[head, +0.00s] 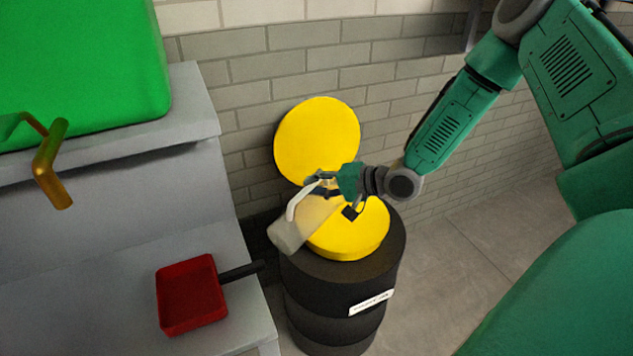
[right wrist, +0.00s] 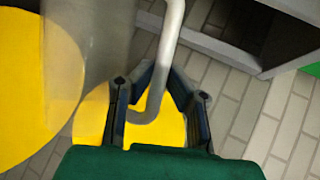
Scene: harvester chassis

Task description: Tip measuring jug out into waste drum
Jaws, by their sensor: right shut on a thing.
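The translucent measuring jug (head: 290,234) is tilted in the air over the near-left part of the waste drum (head: 330,291). My right gripper (head: 323,186) is shut on the jug's pale handle, which shows between the fingers in the right wrist view (right wrist: 152,100). The jug's cloudy body shows there at upper left (right wrist: 88,55). The drum is black with a white label and a yellow top (head: 352,240), partly hidden by the jug and gripper. I cannot tell whether the jug holds anything. My left gripper is not in view.
A yellow disc, like an open lid (head: 316,138), stands behind the drum near the brick wall. A red dustpan (head: 191,294) with a dark handle lies on the grey step (head: 110,285) at left. A gold bent bar (head: 52,168) juts out by the green body (head: 80,65). Floor right of the drum is clear.

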